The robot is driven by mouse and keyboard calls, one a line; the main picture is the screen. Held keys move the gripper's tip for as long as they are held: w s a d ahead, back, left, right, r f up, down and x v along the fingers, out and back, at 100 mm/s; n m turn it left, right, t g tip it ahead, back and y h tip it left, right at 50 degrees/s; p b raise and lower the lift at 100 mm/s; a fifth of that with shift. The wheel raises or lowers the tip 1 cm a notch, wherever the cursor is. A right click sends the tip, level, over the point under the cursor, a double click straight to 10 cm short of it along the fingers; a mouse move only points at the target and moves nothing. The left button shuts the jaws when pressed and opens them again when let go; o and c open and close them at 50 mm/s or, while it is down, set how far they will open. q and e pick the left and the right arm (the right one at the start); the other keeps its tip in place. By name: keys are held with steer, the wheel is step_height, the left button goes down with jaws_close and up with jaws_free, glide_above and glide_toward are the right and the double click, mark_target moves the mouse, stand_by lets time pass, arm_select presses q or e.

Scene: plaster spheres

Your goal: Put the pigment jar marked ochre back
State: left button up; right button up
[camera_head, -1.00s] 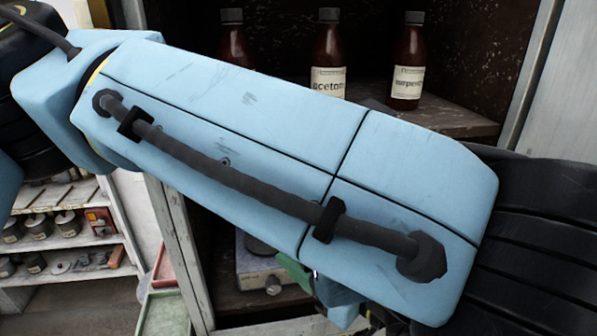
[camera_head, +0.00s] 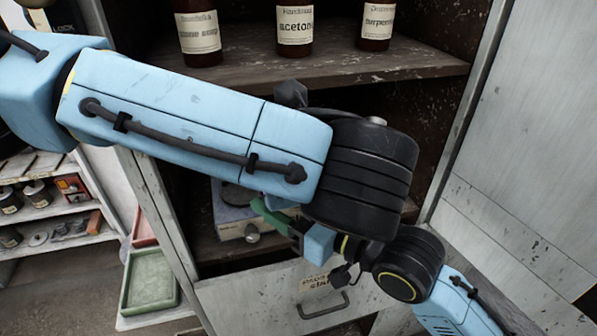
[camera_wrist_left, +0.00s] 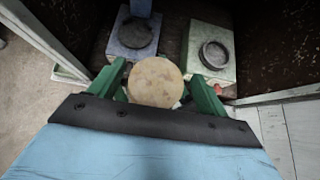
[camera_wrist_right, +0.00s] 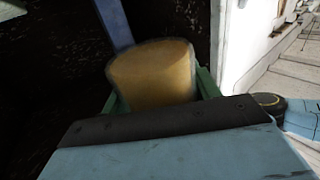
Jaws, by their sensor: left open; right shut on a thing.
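In the right wrist view an ochre-coloured cylinder, apparently the pigment jar (camera_wrist_right: 152,75), is between the green fingers of my right gripper (camera_wrist_right: 157,86), which is shut on it. No label on it can be read. In the left wrist view my left gripper (camera_wrist_left: 158,73) is open, with its fingers on either side of a round, pale, speckled thing (camera_wrist_left: 156,84). I cannot tell whether this is the jar's top or whether the fingers touch it. In the head view green fingers show at the cabinet's lower compartment, partly hidden by my arms; the jar cannot be made out there.
Brown labelled bottles (camera_head: 295,28) stand on the cabinet's upper shelf (camera_head: 240,75). Two devices with round tops, one bluish (camera_wrist_left: 135,38) and one white (camera_wrist_left: 212,58), stand in the lower compartment. A drawer (camera_head: 285,298) is below. A green tray (camera_head: 150,280) lies left of the cabinet.

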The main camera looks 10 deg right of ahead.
arm_select(q)
steer(key=shift+d, duration=0.1)
steer(key=c, duration=1.1)
steer(key=shift+c, duration=0.9)
arm_select(e)
steer(key=o, duration=1.4)
